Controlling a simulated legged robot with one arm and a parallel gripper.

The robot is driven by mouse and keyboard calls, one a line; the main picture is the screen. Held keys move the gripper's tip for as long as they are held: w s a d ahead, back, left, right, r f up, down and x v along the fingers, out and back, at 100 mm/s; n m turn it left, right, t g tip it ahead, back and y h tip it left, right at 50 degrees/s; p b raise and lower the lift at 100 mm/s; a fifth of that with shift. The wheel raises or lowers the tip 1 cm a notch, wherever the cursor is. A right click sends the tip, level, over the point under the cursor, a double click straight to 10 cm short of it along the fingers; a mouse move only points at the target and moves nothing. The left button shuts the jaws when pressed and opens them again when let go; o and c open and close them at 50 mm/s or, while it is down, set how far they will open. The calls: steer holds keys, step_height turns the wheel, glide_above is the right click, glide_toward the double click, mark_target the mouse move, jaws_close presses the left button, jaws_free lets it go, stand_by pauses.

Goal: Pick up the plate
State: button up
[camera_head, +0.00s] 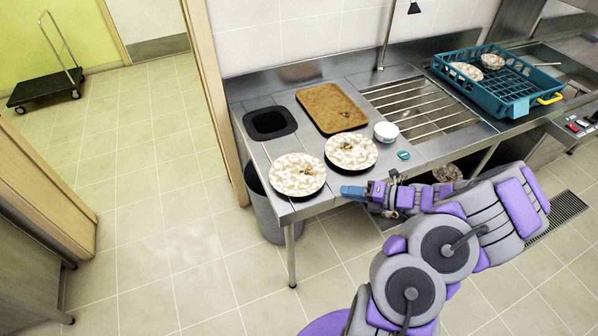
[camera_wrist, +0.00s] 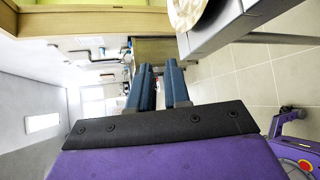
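Two speckled round plates with brown scraps lie on the steel counter in the head view: a left plate (camera_head: 290,182) near the front edge and a right plate (camera_head: 362,158) beside it. My gripper (camera_head: 350,192) is in front of the counter edge, to the right of the left plate and below the right one, touching neither. In the wrist view, its two blue fingers (camera_wrist: 159,68) have a narrow gap between them and hold nothing. Part of a plate (camera_wrist: 187,12) shows at the top there, beside the counter edge; which plate it is, I cannot tell.
A brown tray (camera_head: 331,108), a white bowl (camera_head: 386,132) and a square opening (camera_head: 270,123) are behind the plates. A teal dish rack (camera_head: 507,106) stands right. A grey bin (camera_head: 265,215) is under the counter. Open floor (camera_head: 190,260) lies left.

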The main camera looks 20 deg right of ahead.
steer(key=s+d+f+m+t+h, duration=0.2)
steer(key=d+f+m, duration=0.2)
steer(key=d+m, duration=0.1)
steer(key=b, duration=0.3)
glide_toward(323, 192)
steer(key=a, duration=0.1)
steer(key=w+a+r, duration=0.1)
steer(key=w+a, duration=0.1)
steer(key=shift+w+a+r, duration=0.15)
steer(key=shift+r, duration=0.2)
steer(key=shift+w+a, duration=0.3)
steer(key=shift+w, duration=0.05)
steer(key=w, duration=0.1)
steer(key=w+f+b, duration=0.1)
steer(key=w+a+b, duration=0.1)
steer(key=shift+w+f, duration=0.25)
steer(key=shift+f, duration=0.15)
steer(key=shift+w+a+m, duration=0.3)
steer(key=shift+w, duration=0.25)
jaws_close()
steer(key=shift+f, duration=0.1)
